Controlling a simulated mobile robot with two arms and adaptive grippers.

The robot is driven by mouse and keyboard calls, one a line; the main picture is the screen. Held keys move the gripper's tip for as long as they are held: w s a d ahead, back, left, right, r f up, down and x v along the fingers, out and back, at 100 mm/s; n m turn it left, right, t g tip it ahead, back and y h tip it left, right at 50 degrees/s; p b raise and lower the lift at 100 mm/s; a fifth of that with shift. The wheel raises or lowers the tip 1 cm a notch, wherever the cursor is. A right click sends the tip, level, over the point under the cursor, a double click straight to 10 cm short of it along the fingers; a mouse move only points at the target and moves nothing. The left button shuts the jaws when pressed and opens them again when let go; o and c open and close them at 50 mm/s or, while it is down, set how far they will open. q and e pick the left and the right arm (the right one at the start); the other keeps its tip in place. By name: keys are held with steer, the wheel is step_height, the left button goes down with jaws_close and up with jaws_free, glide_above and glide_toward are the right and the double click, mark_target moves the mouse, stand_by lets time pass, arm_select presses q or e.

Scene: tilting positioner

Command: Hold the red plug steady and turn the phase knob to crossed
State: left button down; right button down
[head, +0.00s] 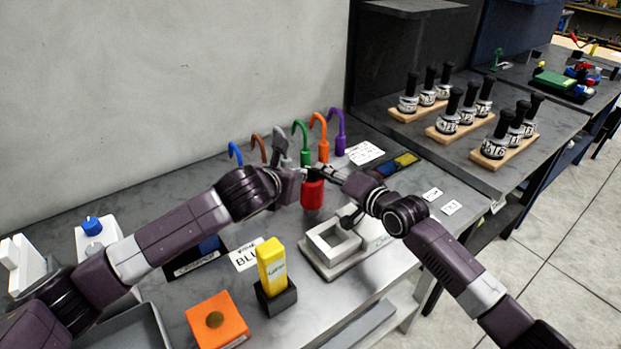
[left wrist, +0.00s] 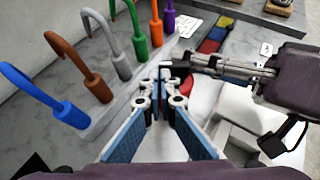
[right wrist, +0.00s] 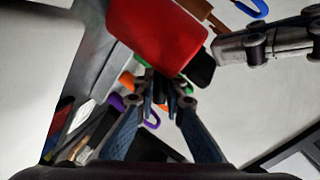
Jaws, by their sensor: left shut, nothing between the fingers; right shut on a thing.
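The red plug (head: 313,194) hangs upright in the middle of the head view, above the bench; it looms large in the right wrist view (right wrist: 155,35), with a black part at its end. My right gripper (head: 325,173) is shut at its top, on the plug's black part as far as I can tell. My left gripper (head: 299,173) is shut and empty just left of the plug's top; its closed tips (left wrist: 160,85) are close to the right gripper's fingers. A blue knob (head: 92,224) sits on a white block at the left; I cannot read any phase marking.
Several coloured hooks (head: 301,140) stand along the wall behind the grippers. A white square frame (head: 334,246) is below right of the plug. A yellow block (head: 271,264) in a black holder and an orange box (head: 217,320) stand in front. Bottle racks (head: 468,132) are at back right.

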arm_select(q)
steer(key=shift+d, duration=0.15)
arm_select(e)
steer(key=shift+f, duration=0.25)
arm_select(q)
steer(key=shift+s+d, duration=0.2)
steer(key=shift+d, duration=0.5)
arm_select(e)
steer(key=shift+s+a, duration=0.15)
